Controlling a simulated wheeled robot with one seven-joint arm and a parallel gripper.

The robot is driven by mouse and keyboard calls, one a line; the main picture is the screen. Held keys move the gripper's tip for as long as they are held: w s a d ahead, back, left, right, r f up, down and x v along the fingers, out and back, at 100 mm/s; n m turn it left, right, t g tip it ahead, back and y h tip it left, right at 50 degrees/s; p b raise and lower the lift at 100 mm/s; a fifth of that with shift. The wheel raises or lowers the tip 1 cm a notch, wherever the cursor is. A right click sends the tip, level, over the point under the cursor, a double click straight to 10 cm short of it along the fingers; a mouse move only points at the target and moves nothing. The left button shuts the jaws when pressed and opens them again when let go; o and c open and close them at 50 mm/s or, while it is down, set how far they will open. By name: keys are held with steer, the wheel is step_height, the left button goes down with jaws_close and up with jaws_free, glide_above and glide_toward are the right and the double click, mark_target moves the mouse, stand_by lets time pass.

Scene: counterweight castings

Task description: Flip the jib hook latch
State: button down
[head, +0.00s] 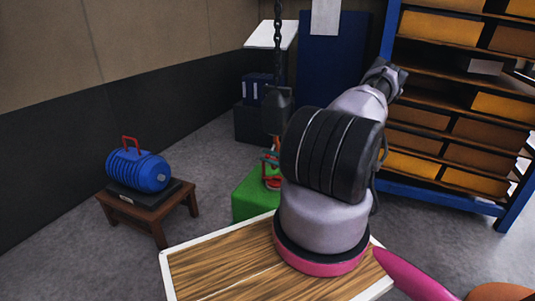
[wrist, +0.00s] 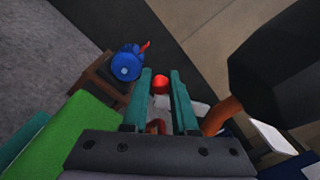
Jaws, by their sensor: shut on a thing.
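The jib hook hangs from a chain (head: 278,25) in the head view. Its dark block (head: 277,108) is above an orange hook (head: 276,145), partly hidden by my arm. Red parts (head: 271,181) show low on the hook, too small to make out. In the wrist view the dark block (wrist: 280,65) and orange shank (wrist: 221,117) are close on the right. My gripper (wrist: 160,76) has teal fingers shut on a red knob (wrist: 160,84), apparently part of the latch. A pale piece and more red show below it between the fingers. The latch's exact angle is unclear.
A green block (head: 251,194) stands below the hook. A blue ribbed motor (head: 138,170) with a red handle sits on a wooden stool (head: 151,212) at left. A wood-topped table (head: 215,270) is in front; shelving (head: 450,115) stands right. Floor between stool and green block is clear.

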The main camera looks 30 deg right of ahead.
steer(key=n, duration=0.1)
steer(key=f+n, duration=0.2)
steer(key=shift+w+d+f+n, duration=0.1)
steer(key=shift+w+d+n, duration=0.2)
steer(key=shift+d+n, duration=0.1)
steer(key=shift+w+d+f+n, duration=0.2)
steer(key=shift+d+f+n, duration=0.15)
steer(key=shift+n, duration=0.5)
steer(key=shift+w+d+f+n, duration=0.2)
steer(key=shift+f+n, duration=0.2)
steer(key=shift+n, duration=0.45)
steer(key=c, duration=0.7)
jaws_free()
steer(key=shift+d, duration=0.1)
steer(key=v, duration=1)
steer(key=shift+s+d+f, duration=0.15)
steer(key=shift+s+d, duration=0.05)
steer(key=shift+d, duration=0.1)
